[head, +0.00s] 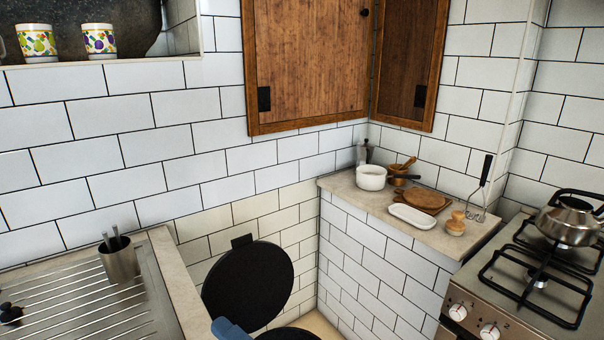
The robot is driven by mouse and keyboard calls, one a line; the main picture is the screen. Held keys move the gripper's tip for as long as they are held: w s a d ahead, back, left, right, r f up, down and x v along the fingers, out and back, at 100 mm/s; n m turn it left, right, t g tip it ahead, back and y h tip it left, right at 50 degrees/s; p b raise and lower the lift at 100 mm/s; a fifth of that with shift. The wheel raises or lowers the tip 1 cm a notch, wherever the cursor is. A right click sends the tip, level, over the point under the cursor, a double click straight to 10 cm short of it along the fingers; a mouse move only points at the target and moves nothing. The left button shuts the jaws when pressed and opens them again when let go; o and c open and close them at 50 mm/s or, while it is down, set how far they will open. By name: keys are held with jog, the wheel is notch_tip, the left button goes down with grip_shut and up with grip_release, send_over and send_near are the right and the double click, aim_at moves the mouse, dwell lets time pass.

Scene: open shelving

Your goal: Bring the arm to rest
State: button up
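My gripper is not in view in the head view, so its opening and anything in it cannot be seen. A small blue-grey piece shows at the bottom edge, left of centre, cut off by the frame. I cannot tell whether it belongs to my arm.
A round black lid (248,287) stands raised in the gap between the steel draining board (75,300) and the tiled counter (460,236). The counter holds a white pot (371,178), a white dish (412,216) and boards. A kettle (568,222) sits on the stove at right.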

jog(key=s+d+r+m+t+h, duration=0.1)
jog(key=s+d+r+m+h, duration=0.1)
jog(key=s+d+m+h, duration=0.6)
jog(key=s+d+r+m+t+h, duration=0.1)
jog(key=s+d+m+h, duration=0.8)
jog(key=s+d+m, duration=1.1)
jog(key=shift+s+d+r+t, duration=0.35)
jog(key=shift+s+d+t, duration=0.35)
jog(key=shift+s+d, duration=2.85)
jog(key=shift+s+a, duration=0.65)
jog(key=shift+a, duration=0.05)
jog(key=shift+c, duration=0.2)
